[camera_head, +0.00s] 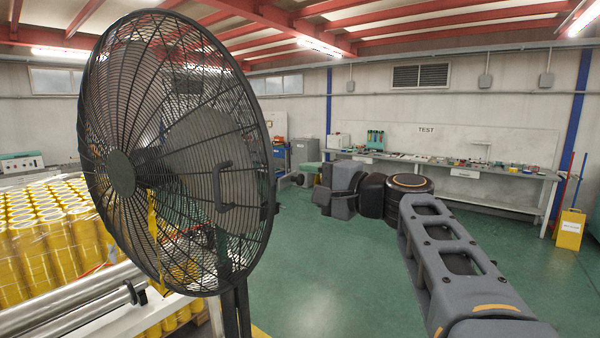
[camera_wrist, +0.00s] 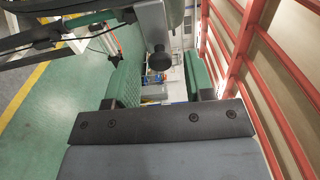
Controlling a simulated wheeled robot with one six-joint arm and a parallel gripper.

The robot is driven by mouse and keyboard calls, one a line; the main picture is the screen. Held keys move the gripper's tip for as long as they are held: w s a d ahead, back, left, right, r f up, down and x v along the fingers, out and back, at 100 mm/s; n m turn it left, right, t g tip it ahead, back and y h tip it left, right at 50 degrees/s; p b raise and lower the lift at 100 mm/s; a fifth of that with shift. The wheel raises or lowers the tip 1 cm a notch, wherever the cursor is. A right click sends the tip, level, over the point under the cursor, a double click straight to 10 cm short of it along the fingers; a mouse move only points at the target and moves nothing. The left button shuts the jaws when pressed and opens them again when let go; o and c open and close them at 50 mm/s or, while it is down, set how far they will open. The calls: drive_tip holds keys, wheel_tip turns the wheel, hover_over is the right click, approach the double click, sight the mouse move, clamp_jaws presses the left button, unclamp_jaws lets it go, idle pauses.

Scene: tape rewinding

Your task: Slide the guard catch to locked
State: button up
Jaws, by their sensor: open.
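In the wrist view, my gripper (camera_wrist: 160,75) is open, with its two green-padded fingers apart. A dark round knob (camera_wrist: 159,60) on a pale grey bracket (camera_wrist: 153,22) shows in the gap between the fingers, near their tips. It may be the guard catch; I cannot tell its position or whether a finger touches it. In the head view, a large round black wire guard (camera_head: 120,120) stands close on the left, with a black handle (camera_head: 220,187) at its right side.
Yellow tape rolls (camera_head: 50,235) are stacked behind the wire guard at left, near metal rollers (camera_head: 75,300). A workbench (camera_head: 450,170) runs along the back wall. A yellow bin (camera_head: 569,229) stands at right. The green floor (camera_head: 330,270) between guard and arm is clear.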

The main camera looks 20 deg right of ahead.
sight(291, 180)
drive_tip(key=shift+p+x, duration=0.3)
drive_tip(key=shift+x, duration=0.95)
drive_tip(key=shift+c, duration=0.4)
clamp_jaws()
